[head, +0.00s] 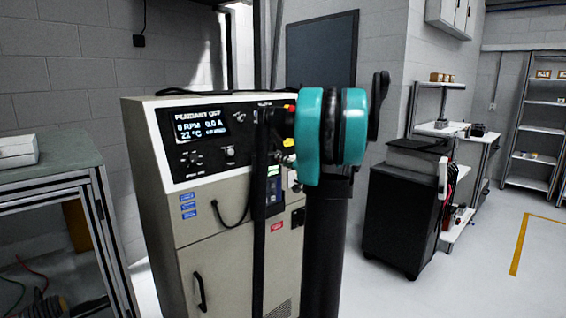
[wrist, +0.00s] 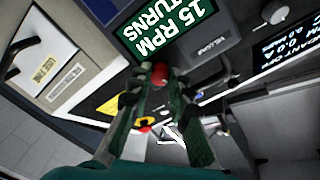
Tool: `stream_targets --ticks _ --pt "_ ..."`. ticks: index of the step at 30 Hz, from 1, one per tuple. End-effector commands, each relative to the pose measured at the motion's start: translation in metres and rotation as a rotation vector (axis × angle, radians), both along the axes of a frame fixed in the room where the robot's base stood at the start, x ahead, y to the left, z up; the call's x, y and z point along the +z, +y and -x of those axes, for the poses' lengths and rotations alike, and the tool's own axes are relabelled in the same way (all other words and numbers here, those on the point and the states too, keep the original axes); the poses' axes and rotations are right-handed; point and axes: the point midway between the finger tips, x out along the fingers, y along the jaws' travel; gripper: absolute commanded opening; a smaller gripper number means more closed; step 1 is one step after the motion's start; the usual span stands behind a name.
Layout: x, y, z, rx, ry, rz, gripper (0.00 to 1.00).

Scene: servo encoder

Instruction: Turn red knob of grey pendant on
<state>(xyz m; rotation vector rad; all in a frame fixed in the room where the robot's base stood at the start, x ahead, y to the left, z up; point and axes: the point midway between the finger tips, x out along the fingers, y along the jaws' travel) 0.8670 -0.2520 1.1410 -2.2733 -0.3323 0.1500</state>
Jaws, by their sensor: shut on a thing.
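In the wrist view, a small round red knob (wrist: 158,72) sits between the fingertips of my gripper (wrist: 158,82), which is shut on it. The knob is below a green display (wrist: 163,28) reading "15 RPM" and "TURNS". The grey pendant (wrist: 207,50) shows as a dark grey housing beside that display, and the fingers cover part of it. In the head view, my teal arm end hides the fingertips and the knob. The knob's exact turn position cannot be told.
A beige cabinet (head: 230,235) carries a lit screen (head: 198,125) that seems to read "PENDANT OFF" and "0 RPM". A red and yellow button (wrist: 145,124) lies near the fingers. A workbench (head: 60,165) stands left, a black cart (head: 400,215) right. Floor is clear at far right.

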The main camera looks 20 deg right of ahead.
Motion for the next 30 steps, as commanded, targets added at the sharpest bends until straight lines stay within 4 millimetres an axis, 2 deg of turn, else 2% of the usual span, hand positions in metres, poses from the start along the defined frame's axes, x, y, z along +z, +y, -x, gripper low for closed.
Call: stream_targets --ticks 8,14,30 --pt "-0.0001 -0.0001 0.0001 0.000 0.008 -0.022 0.00" --pt "0.0001 -0.0002 0.0001 0.000 0.038 -0.105 0.00" --pt "0.0005 -0.0008 0.0001 0.000 0.202 -0.556 0.00"
